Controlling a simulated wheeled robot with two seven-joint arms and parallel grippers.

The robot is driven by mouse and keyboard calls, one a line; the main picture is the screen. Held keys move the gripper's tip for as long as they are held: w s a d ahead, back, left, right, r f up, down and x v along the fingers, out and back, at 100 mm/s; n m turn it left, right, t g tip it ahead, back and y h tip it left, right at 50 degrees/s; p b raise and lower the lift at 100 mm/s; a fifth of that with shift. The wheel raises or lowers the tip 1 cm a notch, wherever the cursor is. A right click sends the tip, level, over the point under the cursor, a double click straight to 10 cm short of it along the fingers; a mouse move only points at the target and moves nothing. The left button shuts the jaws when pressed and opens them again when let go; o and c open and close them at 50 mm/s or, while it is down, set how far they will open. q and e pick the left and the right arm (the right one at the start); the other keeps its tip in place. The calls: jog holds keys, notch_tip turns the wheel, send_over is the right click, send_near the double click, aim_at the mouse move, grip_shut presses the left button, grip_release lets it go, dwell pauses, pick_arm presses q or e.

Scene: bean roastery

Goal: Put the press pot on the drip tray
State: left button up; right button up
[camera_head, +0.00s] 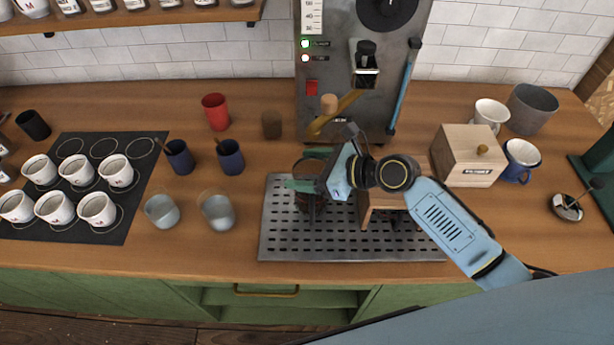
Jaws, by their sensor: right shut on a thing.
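The drip tray (340,248) is a grey slotted metal plate on the wooden counter, in front of the roasting machine. My right gripper (308,170) reaches in from the right over the tray's left part, with teal fingers. It is shut on a dark, partly see-through vessel that looks like the press pot (309,202). The pot looks upright and sits low over the tray; the gripper hides much of it, and I cannot tell if its base touches the tray. My left gripper is out of view.
A wooden box (378,203) stands on the tray under my right arm, partly hidden. Two grey cups (217,212) and dark blue cups (230,158) stand left of the tray. A wooden grinder box (466,156) is at right. The roaster (340,70) rises behind.

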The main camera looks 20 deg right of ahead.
aim_at(307, 177)
jog(key=shift+w, duration=0.25)
jog(key=shift+d+f+b, duration=0.1)
jog(key=shift+f+b, duration=0.3)
jog(key=shift+f, duration=1.3)
jog(key=shift+f, duration=0.15)
jog(key=o, duration=1.6)
jog(key=shift+o, duration=0.2)
jog(key=v, duration=1.2)
